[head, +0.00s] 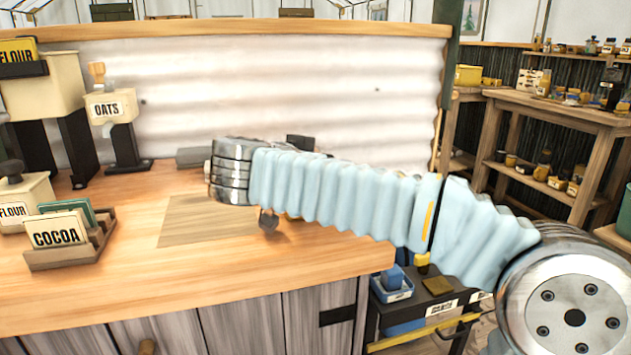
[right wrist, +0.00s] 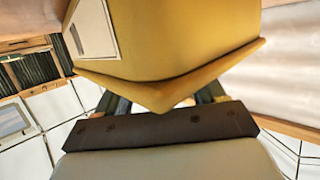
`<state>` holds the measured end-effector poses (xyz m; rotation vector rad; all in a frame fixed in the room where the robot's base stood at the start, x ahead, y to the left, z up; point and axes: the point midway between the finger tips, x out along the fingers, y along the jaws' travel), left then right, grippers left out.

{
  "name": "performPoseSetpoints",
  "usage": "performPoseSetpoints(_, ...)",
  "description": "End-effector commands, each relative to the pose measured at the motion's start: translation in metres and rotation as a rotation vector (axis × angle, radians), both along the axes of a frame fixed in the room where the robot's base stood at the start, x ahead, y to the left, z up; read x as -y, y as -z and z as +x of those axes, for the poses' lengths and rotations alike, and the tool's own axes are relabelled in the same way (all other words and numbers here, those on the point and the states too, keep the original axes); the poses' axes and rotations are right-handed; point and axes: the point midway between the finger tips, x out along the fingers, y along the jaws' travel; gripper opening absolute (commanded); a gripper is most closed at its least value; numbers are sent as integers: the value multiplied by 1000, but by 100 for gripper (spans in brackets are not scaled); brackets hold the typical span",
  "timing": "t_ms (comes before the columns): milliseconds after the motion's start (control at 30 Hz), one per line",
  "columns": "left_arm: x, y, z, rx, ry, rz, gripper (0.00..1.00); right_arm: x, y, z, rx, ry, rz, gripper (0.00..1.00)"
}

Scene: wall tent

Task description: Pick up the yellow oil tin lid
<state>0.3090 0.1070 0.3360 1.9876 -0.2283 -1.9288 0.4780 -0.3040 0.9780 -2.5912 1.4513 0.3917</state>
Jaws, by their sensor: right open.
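A large yellow, box-like thing (right wrist: 165,50) with a flared rim and a pale label fills the top middle of the right wrist view. I cannot tell whether it is the oil tin lid or another part of the tin. My right gripper (right wrist: 163,102) is open, its dark fingers partly hidden behind the yellow rim's corner. Whether they touch it is unclear. In the head view my right arm reaches left over the wooden counter and hides most of its gripper. My left gripper is not in view.
The wooden counter (head: 140,280) holds a cocoa rack (head: 70,255), a flour tin (head: 20,203) and an oats dispenser (head: 112,105) at left. A pale corrugated panel (head: 270,85) stands behind. Shelves with jars (head: 545,115) stand at right.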

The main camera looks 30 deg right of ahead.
Motion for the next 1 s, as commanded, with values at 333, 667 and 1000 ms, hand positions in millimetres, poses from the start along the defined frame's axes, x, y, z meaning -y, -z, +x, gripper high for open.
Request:
performPoseSetpoints(333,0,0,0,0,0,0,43,0,0,0,0,0,0,30)
performPoseSetpoints(667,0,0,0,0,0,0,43,0,0,0,1,0,0,12)
performPoseSetpoints(1000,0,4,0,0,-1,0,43,-1,-35,-2,5,1,3,12)
